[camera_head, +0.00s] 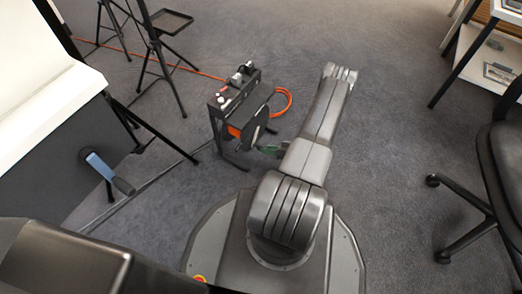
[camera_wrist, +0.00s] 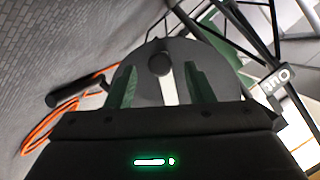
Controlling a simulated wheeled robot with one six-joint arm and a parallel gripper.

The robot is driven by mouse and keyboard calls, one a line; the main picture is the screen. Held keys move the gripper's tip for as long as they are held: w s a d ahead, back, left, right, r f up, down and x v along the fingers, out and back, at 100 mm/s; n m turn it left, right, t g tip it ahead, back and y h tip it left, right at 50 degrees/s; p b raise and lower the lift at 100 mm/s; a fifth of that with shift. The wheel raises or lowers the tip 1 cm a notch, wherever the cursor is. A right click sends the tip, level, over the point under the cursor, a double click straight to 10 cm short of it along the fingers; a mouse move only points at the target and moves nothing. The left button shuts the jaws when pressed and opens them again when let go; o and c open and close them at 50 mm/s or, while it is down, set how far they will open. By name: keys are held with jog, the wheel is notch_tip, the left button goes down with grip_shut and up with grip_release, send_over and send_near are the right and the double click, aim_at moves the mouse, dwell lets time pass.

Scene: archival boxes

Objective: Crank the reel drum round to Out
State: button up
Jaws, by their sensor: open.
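The cable reel (camera_head: 238,128) stands on the carpet in a black frame, with orange cable on its drum, in the head view. Its grey disc (camera_wrist: 183,88) faces the wrist camera and has a pale stripe and a dark round knob (camera_wrist: 160,58). My gripper (camera_wrist: 161,72) has two green fingers, open, with the knob and stripe between them in the picture; I see no grip on either. In the head view my gripper (camera_head: 270,150) is low beside the disc, partly hidden by my arm. A label (camera_wrist: 273,80), upside down, seems to read Out.
Orange cable (camera_head: 286,101) loops behind the reel; it also shows in the wrist view (camera_wrist: 50,128) near a black cylinder (camera_wrist: 75,92). A chair (camera_head: 500,160) stands right. Carpet between is clear.

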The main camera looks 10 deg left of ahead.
jog(key=shift+b+x, duration=0.45)
jog(key=shift+x, duration=1.75)
jog(key=shift+c, duration=0.2)
grip_shut()
